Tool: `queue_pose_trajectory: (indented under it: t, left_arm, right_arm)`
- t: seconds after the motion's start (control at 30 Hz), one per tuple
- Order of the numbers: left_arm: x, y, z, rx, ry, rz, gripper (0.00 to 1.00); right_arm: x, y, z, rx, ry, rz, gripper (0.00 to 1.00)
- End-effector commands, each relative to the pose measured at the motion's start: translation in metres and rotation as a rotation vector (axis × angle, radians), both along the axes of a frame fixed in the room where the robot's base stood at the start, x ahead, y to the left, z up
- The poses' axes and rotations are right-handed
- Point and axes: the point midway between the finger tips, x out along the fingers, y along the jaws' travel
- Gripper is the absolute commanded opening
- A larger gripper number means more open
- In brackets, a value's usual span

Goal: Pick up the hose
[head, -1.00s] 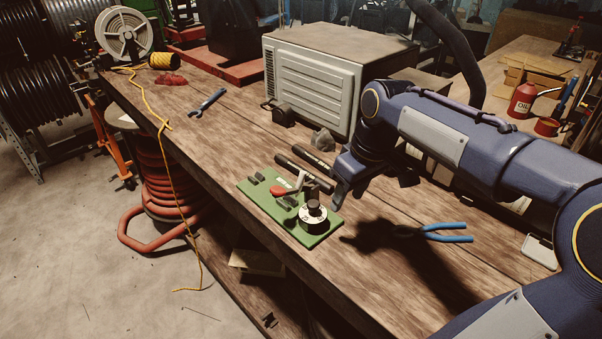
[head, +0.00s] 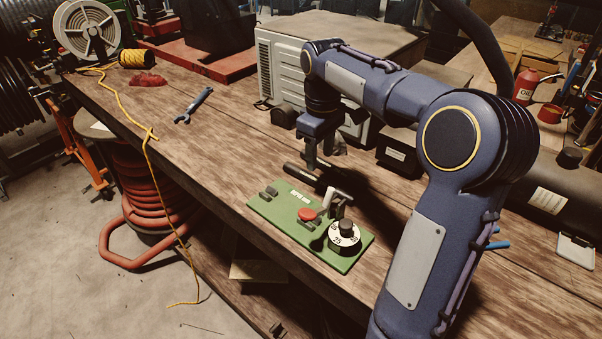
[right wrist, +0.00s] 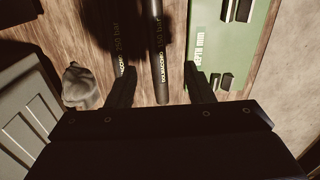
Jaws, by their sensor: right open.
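Two black hoses with yellow lettering lie side by side on the wooden bench behind the green board (head: 272,212). In the right wrist view, one hose (right wrist: 158,50) runs between my open fingers, near the middle, and the other hose (right wrist: 121,62) runs in line with the left finger. In the head view, a black hose (head: 297,171) shows beside my right gripper (head: 318,158), which points down above it. My right gripper (right wrist: 162,76) is open and holds nothing. Contact with the hoses cannot be told. My left gripper is out of view.
A grey stone-like lump (right wrist: 82,85) lies left of the hoses. A grey louvred cabinet (head: 285,72) stands behind. Bench space to the left holds a blue wrench (head: 194,105).

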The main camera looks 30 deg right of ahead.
Motion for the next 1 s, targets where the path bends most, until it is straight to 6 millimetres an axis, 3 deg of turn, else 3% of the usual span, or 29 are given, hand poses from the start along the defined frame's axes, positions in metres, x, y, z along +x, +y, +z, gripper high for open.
queue_pose_trajectory:
  t: [0.37,0.63,0.93,1.0]
  left_arm:
    - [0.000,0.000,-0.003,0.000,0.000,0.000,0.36]
    - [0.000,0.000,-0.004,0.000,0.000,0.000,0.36]
    - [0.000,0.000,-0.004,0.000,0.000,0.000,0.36]
    - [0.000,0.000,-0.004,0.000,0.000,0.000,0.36]
  right_arm:
    - [-0.001,-0.002,-0.035,-0.001,0.002,-0.001,0.47]
    - [-0.001,-0.004,-0.073,0.001,0.001,0.000,0.47]
    - [-0.001,-0.004,-0.078,-0.001,-0.001,0.000,0.47]
    - [-0.001,-0.004,-0.078,-0.001,-0.001,0.000,0.39]
